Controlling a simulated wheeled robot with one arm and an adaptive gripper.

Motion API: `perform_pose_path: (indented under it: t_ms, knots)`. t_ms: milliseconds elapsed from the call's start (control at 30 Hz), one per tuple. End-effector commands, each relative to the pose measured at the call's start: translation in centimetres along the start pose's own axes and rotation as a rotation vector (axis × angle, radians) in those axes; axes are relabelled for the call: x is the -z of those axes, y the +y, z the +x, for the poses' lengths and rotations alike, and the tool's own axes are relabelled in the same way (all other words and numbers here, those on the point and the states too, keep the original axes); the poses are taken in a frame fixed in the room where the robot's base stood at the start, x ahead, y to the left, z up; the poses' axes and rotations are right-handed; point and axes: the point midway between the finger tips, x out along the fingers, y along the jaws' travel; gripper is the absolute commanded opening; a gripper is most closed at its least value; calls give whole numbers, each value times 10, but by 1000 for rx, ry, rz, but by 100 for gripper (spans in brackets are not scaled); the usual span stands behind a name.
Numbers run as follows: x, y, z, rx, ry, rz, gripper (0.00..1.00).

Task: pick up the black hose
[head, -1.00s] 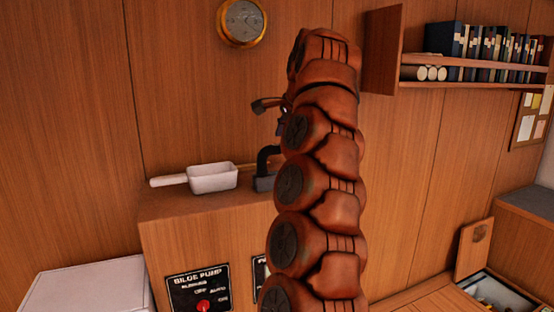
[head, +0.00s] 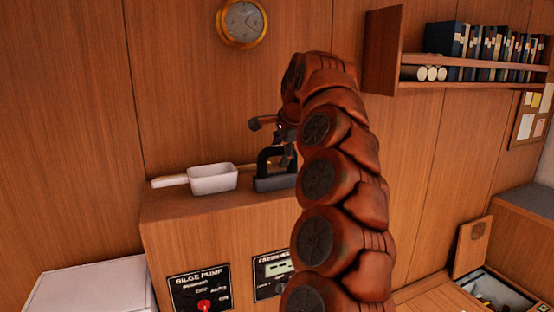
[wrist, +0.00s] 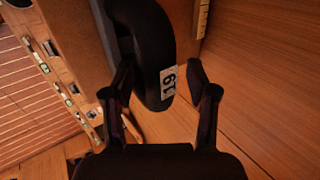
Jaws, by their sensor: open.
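A thick black curved tube (wrist: 148,40), which looks like the black hose, runs down from the top of the wrist view. It bends near its lower end and bears a white number label. In the head view a black arched thing (head: 262,165) on the wooden cabinet seems to be the same one, partly hidden by my arm. My gripper (wrist: 160,75) is open, with one finger on each side of the tube's lower part; whether they touch it I cannot tell. In the head view my gripper (head: 275,128) is small and partly hidden.
A white scoop (head: 212,178) lies left of the black thing on the cabinet (head: 215,215). The wood wall (head: 190,80) is close behind. A bookshelf (head: 475,70) hangs at upper right; a white box (head: 90,285) stands lower left.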

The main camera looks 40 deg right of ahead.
Motion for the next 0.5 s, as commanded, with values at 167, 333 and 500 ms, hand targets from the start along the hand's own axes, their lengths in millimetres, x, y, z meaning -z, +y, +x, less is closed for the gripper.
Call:
perform_pose_path:
  t_ms: [167,333,500]
  knots:
    - [0,0,0,0,0,0,52]
    - [0,0,0,0,0,0,34]
    - [0,0,0,0,0,0,16]
